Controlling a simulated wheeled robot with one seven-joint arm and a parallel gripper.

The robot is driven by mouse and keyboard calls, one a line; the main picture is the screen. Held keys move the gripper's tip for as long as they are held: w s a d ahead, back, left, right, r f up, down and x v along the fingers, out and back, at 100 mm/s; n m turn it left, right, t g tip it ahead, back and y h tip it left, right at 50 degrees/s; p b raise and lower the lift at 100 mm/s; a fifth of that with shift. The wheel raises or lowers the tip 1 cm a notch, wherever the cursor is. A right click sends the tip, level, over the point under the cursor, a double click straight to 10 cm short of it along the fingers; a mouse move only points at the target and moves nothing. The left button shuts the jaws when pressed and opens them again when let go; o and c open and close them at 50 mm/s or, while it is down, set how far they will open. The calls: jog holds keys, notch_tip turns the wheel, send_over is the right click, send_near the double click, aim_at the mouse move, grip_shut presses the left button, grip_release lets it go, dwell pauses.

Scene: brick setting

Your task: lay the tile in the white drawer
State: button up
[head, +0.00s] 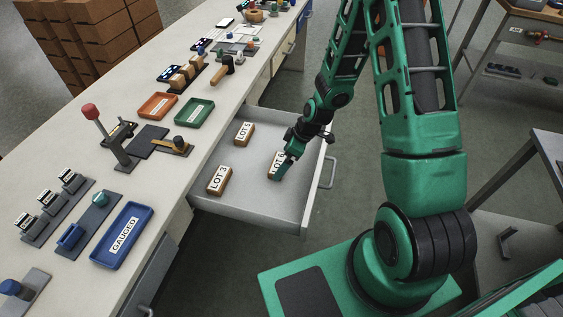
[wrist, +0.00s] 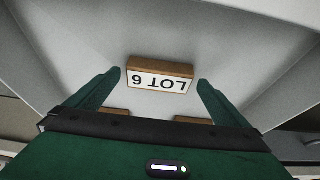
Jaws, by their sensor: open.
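The white drawer (head: 262,205) stands pulled out from the long bench. Inside it lie three wooden tile-like blocks with white labels: LOT 5 (head: 244,133) at the back, LOT 3 (head: 219,180) at the front left, and LOT 6 (head: 274,163) on the right. My gripper (head: 284,170) is down in the drawer at the LOT 6 block and partly hides it. In the wrist view the LOT 6 block (wrist: 159,76) lies between the tips of my two open fingers, with a gap on each side. I cannot tell which block is the task's tile.
The bench (head: 178,190) holds an orange tray (head: 158,105), a green tray (head: 194,112), a blue GAUGED tray (head: 122,235) and a red-knobbed lever (head: 90,111). The drawer's walls and handle (head: 329,172) are close to my arm. The drawer's front floor is bare.

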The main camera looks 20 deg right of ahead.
jog(key=v, duration=1)
jog(key=shift+s+d+r, duration=0.1)
jog(key=shift+d+r, duration=0.05)
jog(key=shift+r, duration=0.05)
jog(key=s+d+r+m+g+h, duration=0.1)
jog(key=s+d+r+m+h, duration=0.1)
jog(key=s+d+r+m, duration=0.6)
jog(key=s+d+r+m+g+h, duration=0.15)
jog(key=s+d+r+m, duration=0.3)
jog(key=s+r, duration=0.6)
jog(key=s+r+m, duration=0.3)
jog(key=s+m, duration=0.1)
jog(key=s, duration=0.6)
jog(key=shift+d+m, duration=0.35)
jog(key=shift+d, duration=0.1)
jog(key=shift+s+r, duration=0.1)
